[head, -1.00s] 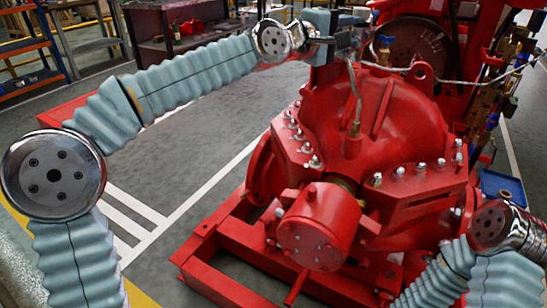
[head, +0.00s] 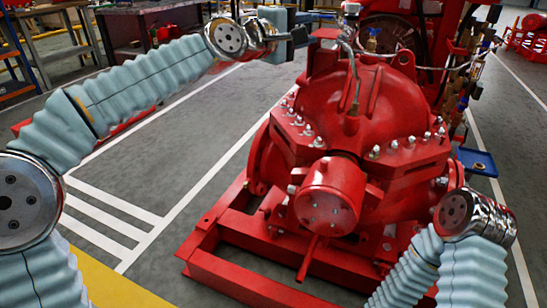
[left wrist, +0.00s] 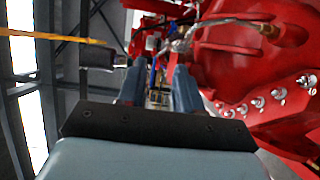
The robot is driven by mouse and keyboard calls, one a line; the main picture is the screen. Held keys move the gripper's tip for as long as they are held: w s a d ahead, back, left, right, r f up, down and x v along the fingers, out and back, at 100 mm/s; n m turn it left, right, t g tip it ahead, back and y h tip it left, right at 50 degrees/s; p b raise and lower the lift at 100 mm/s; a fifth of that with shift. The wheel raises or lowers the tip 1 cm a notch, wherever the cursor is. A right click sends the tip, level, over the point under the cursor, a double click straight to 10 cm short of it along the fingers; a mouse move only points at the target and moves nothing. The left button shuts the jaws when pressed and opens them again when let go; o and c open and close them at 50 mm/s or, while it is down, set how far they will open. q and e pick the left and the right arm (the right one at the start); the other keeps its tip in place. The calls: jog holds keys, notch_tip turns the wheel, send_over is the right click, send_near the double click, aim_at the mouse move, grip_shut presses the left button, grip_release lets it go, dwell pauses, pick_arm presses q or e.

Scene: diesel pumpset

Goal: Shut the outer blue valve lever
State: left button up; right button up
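My left gripper (head: 298,36) is left of the top of the red pump in the head view, apart from it. In the left wrist view its two blue-grey fingers (left wrist: 157,76) stand apart, with nothing seen clamped between them. A small blue part (left wrist: 152,77), possibly a valve lever, shows beyond the gap between the fingers. In the head view small blue parts (head: 462,103) sit among brass fittings on the pumpset's right side; I cannot tell which is the outer lever or its position.
The red pump (head: 400,105) with bolted flanges fills the middle, on a red base frame (head: 245,287). A thin metal pipe (head: 356,85) rises from its top. A blue tray (head: 476,162) is at right.

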pick_arm(q)
jog(key=w+a+f+g+y, duration=0.1)
jog(key=f, duration=1)
jog(key=w+a+f+m+g+y, duration=0.1)
jog(key=w+f, duration=0.1)
jog(key=f, duration=0.8)
jog(key=w+a+f+g+y, duration=0.1)
jog(key=f+y, duration=0.1)
jog(key=f, duration=0.9)
jog(key=shift+w+a+f+m+g, duration=0.2)
jog(key=shift+w+f+m+g, duration=0.1)
